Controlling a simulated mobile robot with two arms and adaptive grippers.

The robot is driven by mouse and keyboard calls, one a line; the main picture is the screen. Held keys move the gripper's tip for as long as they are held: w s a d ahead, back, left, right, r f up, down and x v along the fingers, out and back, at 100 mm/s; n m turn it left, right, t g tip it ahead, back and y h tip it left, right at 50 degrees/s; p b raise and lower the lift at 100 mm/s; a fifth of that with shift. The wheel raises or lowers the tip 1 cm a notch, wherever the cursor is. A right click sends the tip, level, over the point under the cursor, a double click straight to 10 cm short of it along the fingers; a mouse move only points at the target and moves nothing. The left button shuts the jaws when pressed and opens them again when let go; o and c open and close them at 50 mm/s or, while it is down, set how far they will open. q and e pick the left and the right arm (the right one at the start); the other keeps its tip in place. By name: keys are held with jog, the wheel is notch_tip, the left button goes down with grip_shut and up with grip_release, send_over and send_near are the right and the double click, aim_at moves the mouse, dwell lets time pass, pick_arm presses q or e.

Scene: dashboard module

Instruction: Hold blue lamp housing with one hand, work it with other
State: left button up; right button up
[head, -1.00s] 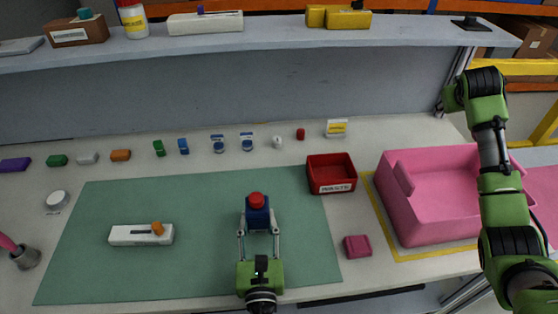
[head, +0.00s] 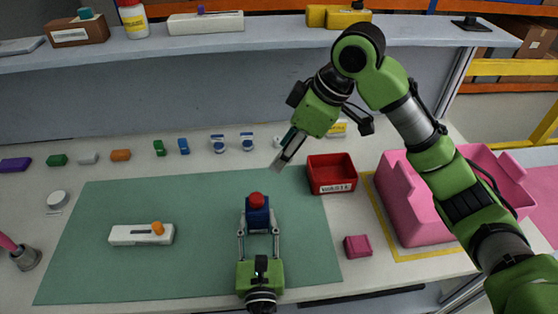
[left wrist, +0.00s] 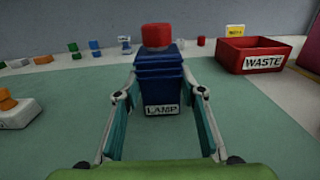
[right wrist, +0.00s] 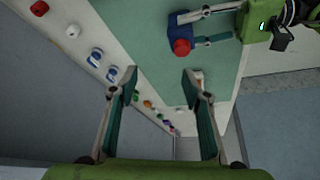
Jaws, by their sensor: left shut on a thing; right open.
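The blue lamp housing (head: 257,213) with a red cap (head: 257,198) on top stands upright on the green mat. In the left wrist view the housing (left wrist: 162,80) bears a LAMP label, and the red cap (left wrist: 156,36) sits on it. My left gripper (head: 259,228) is shut on the housing, one finger on each side. My right gripper (head: 287,150) is open and empty, above the back of the table, behind and right of the housing. In the right wrist view its fingers (right wrist: 160,85) are spread, with the housing (right wrist: 181,28) beyond them at the top.
A red WASTE box (head: 332,187) and a small pink block (head: 357,246) stand right of the housing. A pink bin (head: 420,225) is farther right, partly behind my right arm. A white device with an orange knob (head: 141,235) lies left. Several small parts line the back.

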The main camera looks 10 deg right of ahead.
aim_at(257, 197)
jog(key=shift+n+g, duration=0.6)
jog(key=shift+n, duration=0.1)
jog(key=a+f, duration=0.2)
jog(key=f, duration=0.1)
jog(key=s+a+f, duration=0.1)
jog(key=a+f, duration=0.1)
jog(key=f, duration=0.2)
jog(key=s+a+f, duration=0.1)
jog(key=a+f, duration=0.1)
jog(key=f, duration=0.2)
jog(key=shift+f, duration=0.15)
jog(key=c, duration=1.2)
jog(key=shift+r, duration=3.1)
